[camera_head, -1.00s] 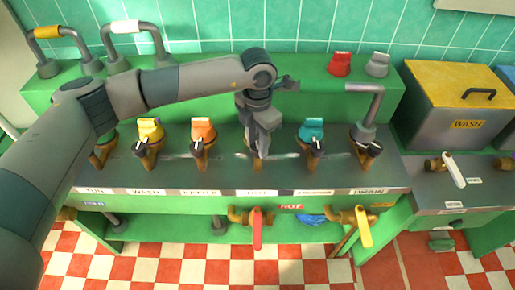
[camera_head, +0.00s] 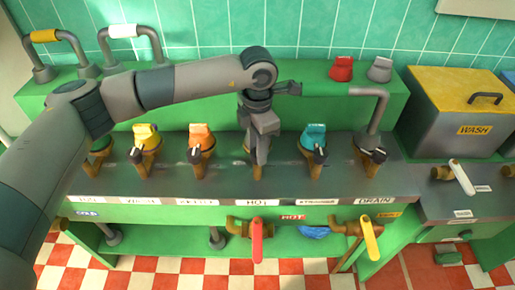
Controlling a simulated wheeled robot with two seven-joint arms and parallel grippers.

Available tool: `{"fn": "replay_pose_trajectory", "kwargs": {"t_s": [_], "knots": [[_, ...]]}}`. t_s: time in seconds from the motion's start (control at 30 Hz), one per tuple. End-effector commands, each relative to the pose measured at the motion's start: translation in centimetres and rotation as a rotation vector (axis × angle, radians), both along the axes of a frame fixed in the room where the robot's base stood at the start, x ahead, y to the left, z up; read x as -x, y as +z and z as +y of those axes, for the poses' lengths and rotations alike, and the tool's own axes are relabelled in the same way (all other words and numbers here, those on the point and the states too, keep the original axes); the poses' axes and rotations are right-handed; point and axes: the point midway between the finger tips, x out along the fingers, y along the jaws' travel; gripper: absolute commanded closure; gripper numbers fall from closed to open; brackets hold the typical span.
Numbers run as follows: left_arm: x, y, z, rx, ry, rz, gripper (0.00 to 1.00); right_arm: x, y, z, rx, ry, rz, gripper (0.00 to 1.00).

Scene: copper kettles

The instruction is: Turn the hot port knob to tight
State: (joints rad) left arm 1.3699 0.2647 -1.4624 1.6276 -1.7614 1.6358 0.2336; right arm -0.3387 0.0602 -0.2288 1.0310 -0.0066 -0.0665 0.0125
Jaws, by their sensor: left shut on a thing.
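The hot port is in the middle of the row on the green bench, above the white label reading HOT (camera_head: 257,202). My left gripper (camera_head: 259,154) reaches down onto this port from above and is shut on its knob. The gripper and wrist hide most of the knob, so I cannot tell which way it points. My right gripper is not in view.
An orange-capped port (camera_head: 201,137) stands to the left and a teal-capped one (camera_head: 314,137) to the right, both close. A grey spout (camera_head: 375,110) rises farther right. Red (camera_head: 257,240) and yellow (camera_head: 370,238) valve levers hang at the bench front.

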Motion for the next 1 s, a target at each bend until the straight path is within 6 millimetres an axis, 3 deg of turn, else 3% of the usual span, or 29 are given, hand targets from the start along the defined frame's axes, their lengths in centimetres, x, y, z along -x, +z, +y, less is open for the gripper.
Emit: {"fn": "replay_pose_trajectory", "kwargs": {"t_s": [0.03,0.07,0.13,0.63,0.83,1.0], "knots": [[0.0,0.1,0.0,0.000,-0.001,-0.001,0.90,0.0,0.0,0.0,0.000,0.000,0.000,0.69],[0.0,0.1,0.0,0.000,-0.001,-0.001,0.66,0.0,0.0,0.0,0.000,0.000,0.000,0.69],[0.0,0.1,0.0,0.000,-0.001,-0.001,0.49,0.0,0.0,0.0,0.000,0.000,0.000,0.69],[-0.1,0.7,0.0,0.000,0.000,-0.001,0.49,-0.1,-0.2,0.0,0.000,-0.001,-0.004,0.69],[-0.1,2.9,0.0,0.000,-0.001,-0.004,0.49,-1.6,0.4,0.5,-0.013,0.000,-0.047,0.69],[-0.1,6.0,0.0,0.001,0.000,-0.005,0.49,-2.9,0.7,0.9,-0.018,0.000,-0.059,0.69]]}}
